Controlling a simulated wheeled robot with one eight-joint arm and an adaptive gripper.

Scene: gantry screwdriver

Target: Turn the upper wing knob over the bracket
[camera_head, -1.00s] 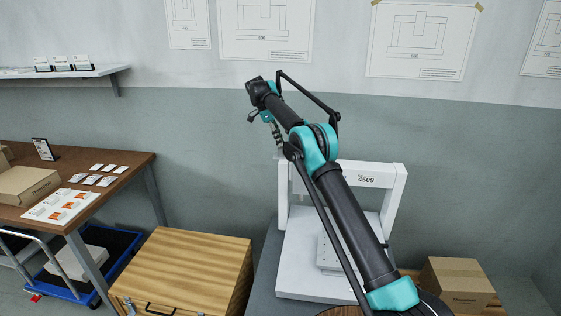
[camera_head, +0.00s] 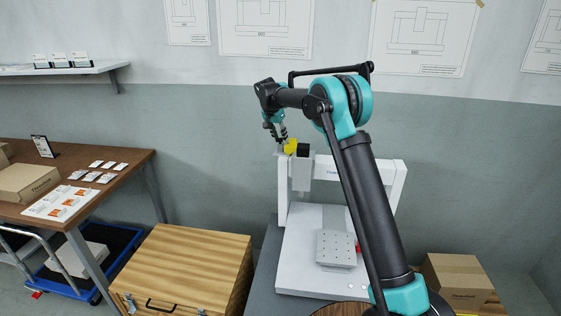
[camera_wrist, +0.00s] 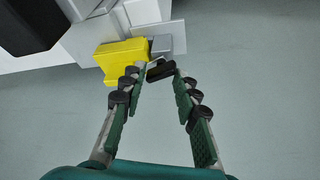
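A small black wing knob (camera_wrist: 160,71) shows in the wrist view, beside a yellow bracket (camera_wrist: 122,57) and a grey block (camera_wrist: 162,45). My gripper (camera_wrist: 160,76) is open, its two green-padded fingers apart, with the knob between or just beyond their tips; contact cannot be told. In the head view, my gripper (camera_head: 281,137) is at the left end of the white gantry's top beam (camera_head: 350,172), close to the yellow bracket (camera_head: 291,146). The knob cannot be made out there.
A grey unit (camera_head: 302,175) hangs on the gantry above a grey perforated block (camera_head: 337,249) on the white base. My arm crosses the gantry's right side. A wooden chest (camera_head: 190,268) and a brown table (camera_head: 100,160) stand left, a cardboard box (camera_head: 458,283) right.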

